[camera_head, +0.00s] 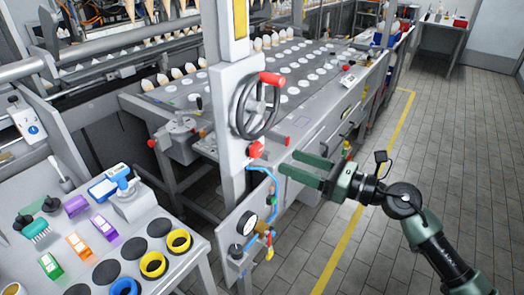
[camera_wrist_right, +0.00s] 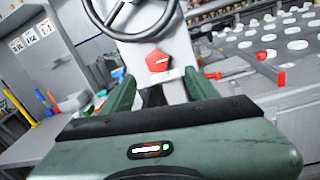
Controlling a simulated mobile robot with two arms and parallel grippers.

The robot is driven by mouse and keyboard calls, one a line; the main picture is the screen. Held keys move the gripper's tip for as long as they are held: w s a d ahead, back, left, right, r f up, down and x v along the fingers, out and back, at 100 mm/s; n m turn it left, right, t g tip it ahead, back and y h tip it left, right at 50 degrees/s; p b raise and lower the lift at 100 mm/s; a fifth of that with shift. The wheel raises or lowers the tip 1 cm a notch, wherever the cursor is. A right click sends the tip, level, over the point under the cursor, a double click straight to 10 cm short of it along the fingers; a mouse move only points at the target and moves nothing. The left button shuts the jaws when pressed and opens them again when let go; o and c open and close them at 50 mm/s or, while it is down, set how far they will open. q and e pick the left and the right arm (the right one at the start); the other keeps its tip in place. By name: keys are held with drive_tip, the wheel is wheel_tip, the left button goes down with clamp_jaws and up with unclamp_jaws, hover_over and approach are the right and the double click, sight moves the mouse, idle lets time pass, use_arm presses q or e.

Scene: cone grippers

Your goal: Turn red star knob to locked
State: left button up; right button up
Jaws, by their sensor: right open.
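The red star knob (camera_head: 255,149) sits on the grey column below the black handwheel (camera_head: 257,105). In the right wrist view the knob (camera_wrist_right: 158,61) shows as a red, many-sided shape with a small pale mark, ahead of and between the fingers. My right gripper (camera_head: 302,166) has green fingers, is open and empty, and points left toward the column. Its fingertips are apart from the knob, to its right and a little lower. It also shows in the wrist view (camera_wrist_right: 161,88). My left gripper is not in view.
A pressure gauge (camera_head: 247,222) with blue hose and valves is on the column's lower panel. A side table (camera_head: 150,222) with coloured tools and rings stands at the left. The conveyor machine (camera_head: 270,75) stands behind. Tiled floor at the right is free.

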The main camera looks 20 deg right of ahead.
sight(259, 151)
drive_tip(key=shift+n, duration=0.3)
drive_tip(key=p+x, duration=0.1)
drive_tip(key=x, duration=0.2)
drive_tip(key=p+x, duration=0.2)
drive_tip(key=x, duration=0.2)
drive_tip(key=shift+a+r, duration=0.2)
drive_tip(key=shift+w+a+f, duration=0.15)
drive_tip(key=shift+w+a, duration=0.2)
drive_tip(key=shift+a, duration=0.05)
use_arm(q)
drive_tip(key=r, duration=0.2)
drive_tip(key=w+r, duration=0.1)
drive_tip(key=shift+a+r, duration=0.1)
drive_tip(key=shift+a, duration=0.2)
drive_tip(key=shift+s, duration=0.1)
use_arm(e)
clamp_jaws()
